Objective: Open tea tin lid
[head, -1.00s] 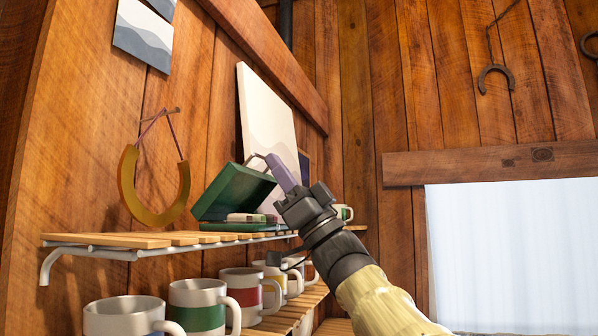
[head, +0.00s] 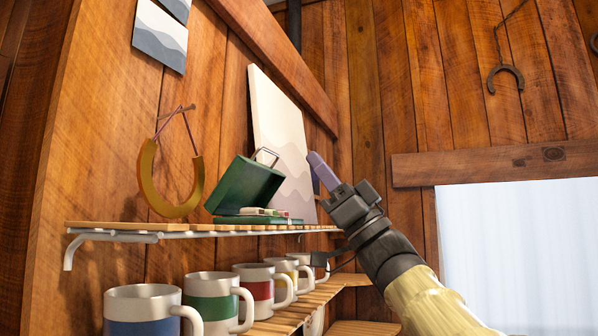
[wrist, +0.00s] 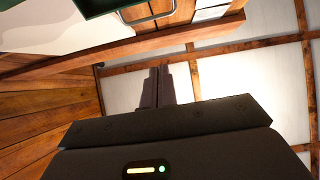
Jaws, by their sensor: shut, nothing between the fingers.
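The tea tin is a green box (head: 258,220) on the upper slatted shelf. Its green lid (head: 247,186) stands raised and tilted up on the wall side, with a thin wire handle (head: 266,153) at its upper edge. Small light and reddish packets (head: 262,211) show in the tin. My gripper (head: 317,165) is shut and empty, to the right of the lid with a visible gap. In the wrist view, the shut fingers (wrist: 157,74) point away from me. A green edge of the lid (wrist: 98,6) and the handle (wrist: 150,12) show at the top.
The slatted shelf (head: 105,227) runs along the wooden wall. Several striped mugs (head: 210,302) stand on the shelf below. A pale panel (head: 279,130) leans on the wall behind the tin. A gold horseshoe (head: 148,185) hangs at left. Open space lies right of my gripper.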

